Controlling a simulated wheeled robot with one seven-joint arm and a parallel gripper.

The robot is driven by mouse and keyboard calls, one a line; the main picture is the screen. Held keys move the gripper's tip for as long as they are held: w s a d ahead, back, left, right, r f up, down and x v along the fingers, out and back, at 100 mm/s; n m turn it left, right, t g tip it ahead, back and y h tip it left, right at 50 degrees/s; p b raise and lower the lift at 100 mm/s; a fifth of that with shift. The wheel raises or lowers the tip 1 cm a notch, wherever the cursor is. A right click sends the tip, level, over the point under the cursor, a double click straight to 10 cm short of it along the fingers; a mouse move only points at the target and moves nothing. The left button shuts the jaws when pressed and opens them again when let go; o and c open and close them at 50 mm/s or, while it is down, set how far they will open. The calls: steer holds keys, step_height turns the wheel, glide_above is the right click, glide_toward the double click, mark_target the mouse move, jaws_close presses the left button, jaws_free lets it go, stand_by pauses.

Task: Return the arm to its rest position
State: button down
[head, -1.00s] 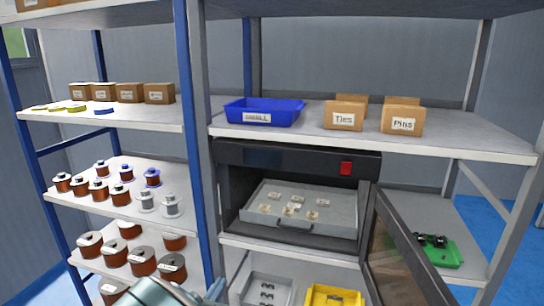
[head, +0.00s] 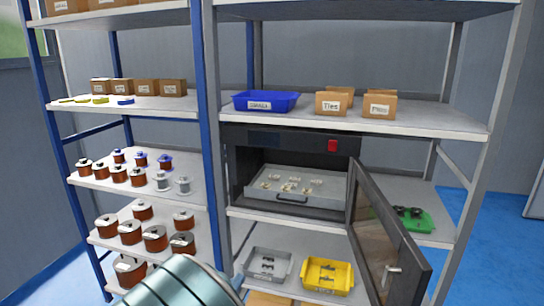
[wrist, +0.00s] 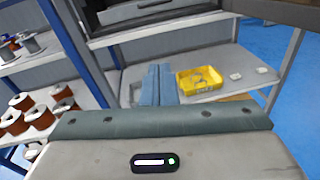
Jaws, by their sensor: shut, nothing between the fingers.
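My gripper shows in the wrist view (wrist: 156,86), its two blue-grey fingers closed together with nothing between them. In that view it is in front of the shelf unit, apart from the yellow bin (wrist: 200,80). In the head view a teal-banded part of my arm (head: 180,285) shows at the bottom. The fingers are hardly visible there. An oven-like cabinet (head: 240,165) stands on the right shelf with its door (head: 385,235) swung open. Inside it a grey tray (head: 292,197) holds several small parts.
A grey bin (head: 267,264) and the yellow bin (head: 328,275) sit on the lower shelf. A green tray (head: 425,222) lies to the right. Copper spools (head: 130,232) fill the left shelves. A blue bin (head: 265,101) and boxes stand above. Blue floor at right is clear.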

steer(key=s+d+r+m+g+h, duration=0.1)
steer(key=s+d+m+g, duration=0.45)
steer(key=d, duration=0.55)
steer(key=s+d+r+m+g+h, duration=0.2)
steer(key=d+m+g, duration=0.4)
steer(key=d+m, duration=0.35)
steer(key=s+d+r+m+y, duration=0.1)
steer(key=s+r+m+y, duration=0.1)
steer(key=s+m+y, duration=0.3)
steer(key=s+d+r+m+g+y, duration=0.1)
steer(key=s+d+r+m+y, duration=0.1)
steer(key=s+m+y, duration=0.3)
steer(key=s+m, duration=0.3)
steer(key=m, duration=0.2)
steer(key=shift+d+r, duration=0.15)
